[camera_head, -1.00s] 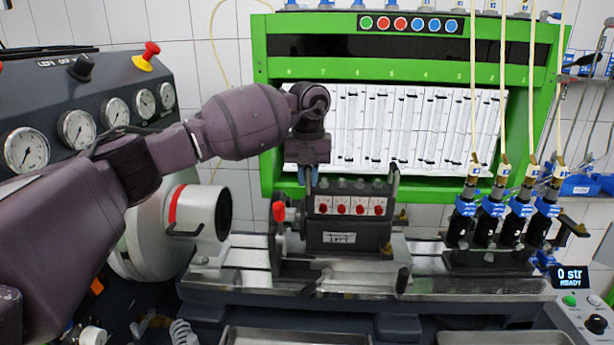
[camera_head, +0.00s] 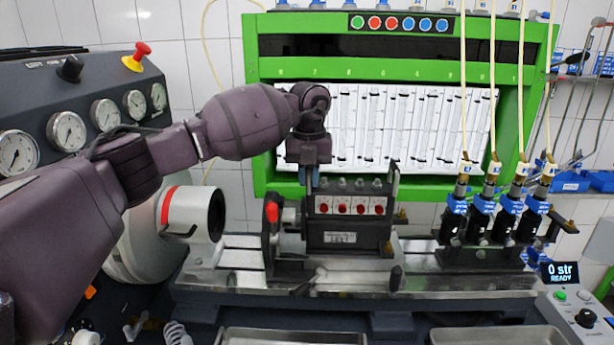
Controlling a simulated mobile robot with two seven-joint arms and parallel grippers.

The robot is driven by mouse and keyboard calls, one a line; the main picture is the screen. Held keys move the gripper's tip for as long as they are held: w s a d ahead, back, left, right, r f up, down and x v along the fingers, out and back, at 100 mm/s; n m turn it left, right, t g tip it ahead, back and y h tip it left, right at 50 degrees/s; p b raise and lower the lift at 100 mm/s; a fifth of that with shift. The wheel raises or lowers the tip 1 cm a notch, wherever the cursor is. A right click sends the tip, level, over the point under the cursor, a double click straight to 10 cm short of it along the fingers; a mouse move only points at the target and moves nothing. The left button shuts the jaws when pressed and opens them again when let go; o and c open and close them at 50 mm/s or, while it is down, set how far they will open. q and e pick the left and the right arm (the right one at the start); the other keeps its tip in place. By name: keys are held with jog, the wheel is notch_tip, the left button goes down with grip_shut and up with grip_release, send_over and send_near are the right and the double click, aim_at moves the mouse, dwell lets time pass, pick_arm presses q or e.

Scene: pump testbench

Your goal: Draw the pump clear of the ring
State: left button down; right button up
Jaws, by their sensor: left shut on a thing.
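The pump (camera_head: 343,224) is a dark block with a white strip of several red dots and a small label on its front. It sits upright on the metal bench bed. The ring (camera_head: 268,238) is a dark upright part with a red knob, just left of the pump. A light metallic nose (camera_head: 290,215) shows between them; I cannot tell whether its tip is still inside the ring. My left gripper (camera_head: 310,179) comes down from above with blue fingertips and is shut on the top left end of the pump. The exact contact is partly hidden. My right gripper is not in view.
A white drive housing (camera_head: 196,214) stands left of the ring. Several injectors with hoses (camera_head: 483,220) stand on the right of the bed (camera_head: 470,280). An upright post (camera_head: 393,190) rises at the pump's right end. Bare bed lies between pump and injectors.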

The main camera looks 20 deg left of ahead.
pick_arm(q)
jog(key=shift+d, duration=0.1)
jog(key=c, duration=1)
grip_release()
jog(key=shift+r, duration=0.4)
notch_tip(320, 180, up, 9)
jog(key=shift+r+b, duration=0.15)
jog(key=shift+b, duration=0.5)
jog(key=shift+r, duration=0.4)
jog(key=shift+s, duration=0.1)
